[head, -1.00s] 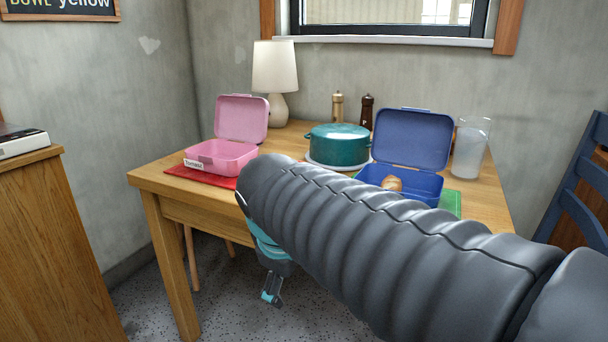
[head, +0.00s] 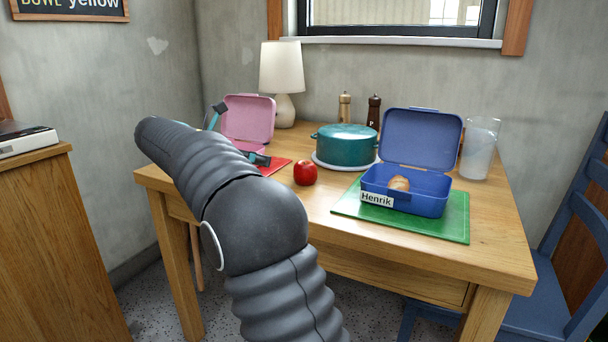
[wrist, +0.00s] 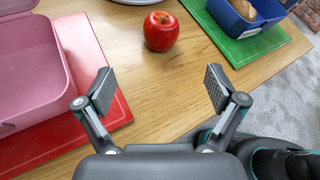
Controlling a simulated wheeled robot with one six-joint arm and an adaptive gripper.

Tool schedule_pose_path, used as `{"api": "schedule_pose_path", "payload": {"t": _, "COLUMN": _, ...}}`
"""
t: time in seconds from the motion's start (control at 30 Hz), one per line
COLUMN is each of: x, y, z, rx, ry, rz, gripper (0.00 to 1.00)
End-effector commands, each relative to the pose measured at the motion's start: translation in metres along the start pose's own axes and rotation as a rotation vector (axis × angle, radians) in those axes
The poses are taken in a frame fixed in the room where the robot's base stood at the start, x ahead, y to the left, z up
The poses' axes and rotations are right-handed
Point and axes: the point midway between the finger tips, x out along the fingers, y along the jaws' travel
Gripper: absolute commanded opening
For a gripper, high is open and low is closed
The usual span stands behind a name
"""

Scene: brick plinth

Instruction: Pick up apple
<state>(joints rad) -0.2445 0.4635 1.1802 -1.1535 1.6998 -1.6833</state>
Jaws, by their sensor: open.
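A red apple (head: 305,172) stands on the wooden table between the pink lunchbox and the blue lunchbox. In the wrist view the apple (wrist: 160,31) is at the top middle, ahead of my gripper and apart from it. My gripper (wrist: 160,90) is open, with nothing between its two fingers. In the head view my gripper (head: 238,135) is partly hidden behind my arm, to the left of the apple and near the pink lunchbox.
The open pink lunchbox (head: 247,117) is on a red mat (wrist: 97,45). The open blue lunchbox (head: 416,200), labelled Henrik, holds a bread roll (head: 399,184) and stands on a green mat (head: 456,222). A teal pot (head: 343,146) is behind the apple. Bare table (head: 345,242) lies in front.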

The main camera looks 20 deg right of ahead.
Motion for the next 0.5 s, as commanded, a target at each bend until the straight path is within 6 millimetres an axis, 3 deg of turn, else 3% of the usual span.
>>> {"api": "schedule_pose_path", "payload": {"t": 0.17, "x": 0.008, "y": 0.006, "z": 0.001, "rx": -0.031, "ry": -0.022, "rz": -0.016, "gripper": 0.94}}
{"api": "schedule_pose_path", "payload": {"t": 0.5, "x": 0.067, "y": 0.004, "z": 0.001, "rx": -0.030, "ry": -0.021, "rz": -0.016, "gripper": 0.94}}
